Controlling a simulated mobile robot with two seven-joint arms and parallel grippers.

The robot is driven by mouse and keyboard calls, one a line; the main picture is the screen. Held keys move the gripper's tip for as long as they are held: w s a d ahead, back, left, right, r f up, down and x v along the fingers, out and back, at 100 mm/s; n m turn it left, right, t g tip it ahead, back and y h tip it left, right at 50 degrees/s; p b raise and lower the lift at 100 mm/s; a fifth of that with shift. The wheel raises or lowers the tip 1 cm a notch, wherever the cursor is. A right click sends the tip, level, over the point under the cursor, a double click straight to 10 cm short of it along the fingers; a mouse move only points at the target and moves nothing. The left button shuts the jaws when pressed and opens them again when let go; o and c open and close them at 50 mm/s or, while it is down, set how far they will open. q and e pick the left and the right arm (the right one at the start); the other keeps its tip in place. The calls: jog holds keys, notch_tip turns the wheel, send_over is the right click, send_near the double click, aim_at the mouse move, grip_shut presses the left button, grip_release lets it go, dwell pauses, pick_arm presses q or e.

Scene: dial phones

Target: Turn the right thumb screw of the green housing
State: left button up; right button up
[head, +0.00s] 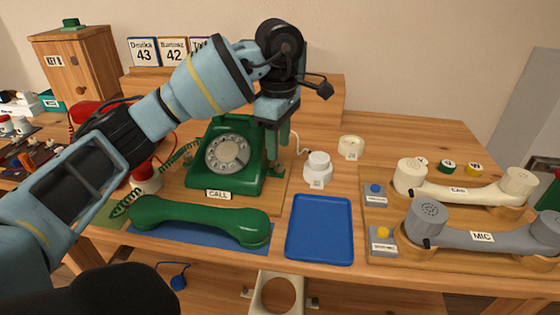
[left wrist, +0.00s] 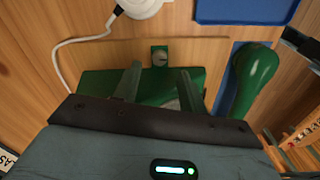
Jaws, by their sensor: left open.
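The green housing (head: 225,180) is a dial phone body with a plate marked CALL, standing on a wooden board. Its right thumb screw (head: 275,169) sits low beside the housing's right side. In the left wrist view the screw (left wrist: 160,57) shows a round grey face on a small green block. My left gripper (head: 277,150) points down just above the screw, partly covering the housing's right edge. In the left wrist view its two fingers (left wrist: 158,80) are apart and empty, with the screw lined up between and beyond the tips. My right gripper is not in view.
The green handset (head: 200,218) lies on a blue mat in front of the housing. A blue tray (head: 320,228), a white capped jar (head: 318,168) and a white cable are to the right. Cream (head: 465,192) and grey (head: 480,236) handsets rest farther right.

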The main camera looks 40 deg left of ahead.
aim_at(279, 164)
pick_arm(q)
jog(key=shift+f+b, duration=0.55)
jog(key=shift+f, duration=1.85)
grip_shut()
